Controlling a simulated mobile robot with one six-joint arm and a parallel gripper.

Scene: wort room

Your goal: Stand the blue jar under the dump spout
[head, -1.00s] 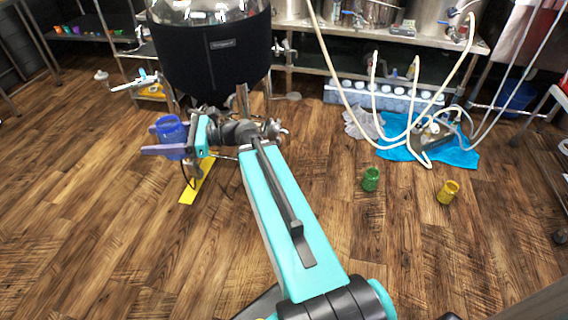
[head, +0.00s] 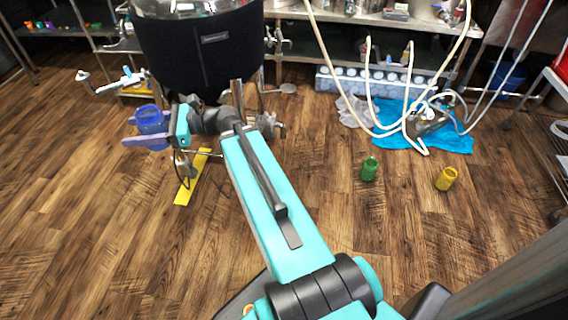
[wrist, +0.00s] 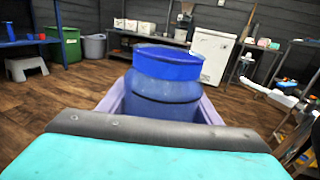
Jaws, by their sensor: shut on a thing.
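My gripper (head: 128,131), with purple fingers, is shut on the blue jar (head: 152,120) at the left in the head view. In the wrist view the jar (wrist: 165,88) stands upright between the fingers, its round top facing up. The black-jacketed vessel (head: 203,52) is behind and to the right of the jar.
A yellow strip (head: 198,172) lies on the floor beside my wrist. A green jar (head: 369,169) and a yellow jar (head: 446,179) stand on the floor at right. A blue cloth (head: 452,139) with hoses lies behind them. The floor at front left is clear.

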